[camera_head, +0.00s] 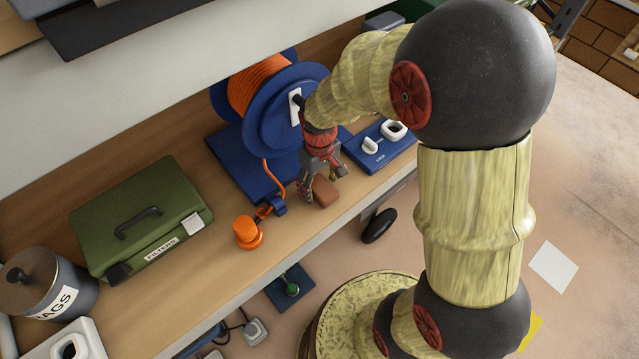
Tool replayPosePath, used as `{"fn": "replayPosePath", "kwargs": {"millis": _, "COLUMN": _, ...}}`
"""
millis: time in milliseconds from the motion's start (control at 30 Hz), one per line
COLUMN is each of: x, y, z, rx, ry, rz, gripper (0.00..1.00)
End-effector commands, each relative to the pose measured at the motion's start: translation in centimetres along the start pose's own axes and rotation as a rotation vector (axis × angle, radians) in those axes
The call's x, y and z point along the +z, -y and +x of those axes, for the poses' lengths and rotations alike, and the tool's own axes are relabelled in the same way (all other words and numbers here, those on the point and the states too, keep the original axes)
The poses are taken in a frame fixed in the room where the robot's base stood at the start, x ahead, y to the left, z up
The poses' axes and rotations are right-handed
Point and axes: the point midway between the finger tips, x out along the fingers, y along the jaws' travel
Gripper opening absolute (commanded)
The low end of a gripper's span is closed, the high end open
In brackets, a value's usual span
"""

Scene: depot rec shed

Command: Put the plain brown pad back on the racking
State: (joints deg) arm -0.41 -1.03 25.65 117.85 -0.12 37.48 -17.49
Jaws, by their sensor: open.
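The plain brown pad (325,193) is a small rounded brown block. It is at the front part of the wooden racking shelf (215,255), close to the front edge. My gripper (322,183) points down over it with its fingers open, one to the left of the pad and one to its right. The pad appears to rest on the shelf, but I cannot tell whether the fingers touch it. The gripper partly hides its upper side.
A blue reel (283,127) with orange cable stands behind the gripper. An orange plug (247,233) lies to the left. A green FILTERS case (140,215) and a RAGS tin (40,287) stand farther left. A blue tray (382,147) is to the right. A dark oval object (379,226) lies below the shelf.

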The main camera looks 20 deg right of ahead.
Motion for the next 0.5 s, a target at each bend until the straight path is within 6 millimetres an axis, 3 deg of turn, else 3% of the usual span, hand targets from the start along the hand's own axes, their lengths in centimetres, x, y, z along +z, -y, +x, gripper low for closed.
{"fn": "replayPosePath", "kwargs": {"millis": 300, "x": -0.1, "y": 0.0, "z": -5.0, "rx": 0.001, "ry": -0.004, "rz": 0.000, "gripper": 0.63}}
{"fn": "replayPosePath", "kwargs": {"millis": 500, "x": 0.0, "y": 0.0, "z": -6.9, "rx": 0.001, "ry": -0.003, "rz": 0.000, "gripper": 0.63}}
